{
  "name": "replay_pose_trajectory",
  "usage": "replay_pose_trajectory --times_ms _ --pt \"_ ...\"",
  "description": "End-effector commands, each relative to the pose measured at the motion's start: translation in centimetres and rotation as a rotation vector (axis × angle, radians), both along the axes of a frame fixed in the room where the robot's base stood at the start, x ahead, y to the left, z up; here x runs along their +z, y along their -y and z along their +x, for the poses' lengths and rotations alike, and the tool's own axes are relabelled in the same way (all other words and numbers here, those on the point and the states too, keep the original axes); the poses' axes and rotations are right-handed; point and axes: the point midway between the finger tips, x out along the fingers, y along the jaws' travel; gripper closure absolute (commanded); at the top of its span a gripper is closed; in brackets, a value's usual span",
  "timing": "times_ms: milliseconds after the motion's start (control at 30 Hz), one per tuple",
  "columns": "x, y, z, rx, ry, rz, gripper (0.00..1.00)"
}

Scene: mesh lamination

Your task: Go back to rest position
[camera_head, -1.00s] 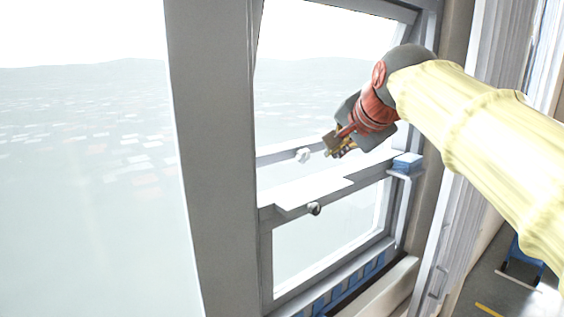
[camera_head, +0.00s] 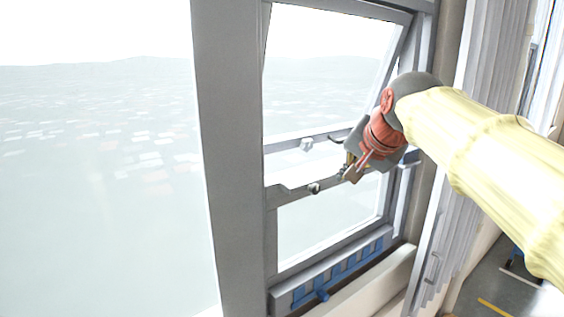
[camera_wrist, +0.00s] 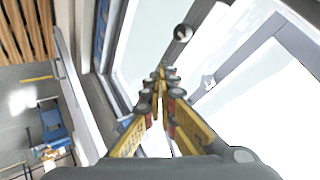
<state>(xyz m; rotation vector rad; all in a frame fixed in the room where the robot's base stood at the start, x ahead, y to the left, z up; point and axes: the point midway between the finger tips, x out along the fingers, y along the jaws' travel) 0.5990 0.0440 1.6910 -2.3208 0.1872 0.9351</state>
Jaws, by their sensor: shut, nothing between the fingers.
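My gripper (camera_head: 347,173) is at the end of my raised arm, in front of the grey window frame in the head view. Its fingertips are beside the middle rail (camera_head: 352,186), a little right of a round knob (camera_head: 314,188). I cannot tell whether they touch the rail. In the wrist view my gripper (camera_wrist: 164,76) has its yellow fingers brought together at the tips, with nothing held. A round knob (camera_wrist: 182,32) shows beyond the fingertips there. The wrist hides part of the rail's right end.
The upper window pane (camera_head: 330,85) appears tilted in its frame. A blue slotted strip (camera_head: 340,275) lies along the window's bottom. A thick grey post (camera_head: 232,150) stands left. Pale curtains or panels (camera_head: 480,90) hang right. The wrist view shows floor and blue equipment (camera_wrist: 55,130) below left.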

Motion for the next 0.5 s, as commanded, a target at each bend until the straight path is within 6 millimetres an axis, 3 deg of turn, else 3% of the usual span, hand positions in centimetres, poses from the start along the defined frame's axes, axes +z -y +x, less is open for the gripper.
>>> replay_pose_trajectory --times_ms 267,367,500 --pt "-9.0 0.7 -4.3 0.147 -0.106 -0.172 1.00" --pt "-13.6 1.2 -7.1 0.214 -0.150 -0.240 1.00" --pt "-21.6 2.0 -12.5 0.320 -0.218 -0.339 1.00"
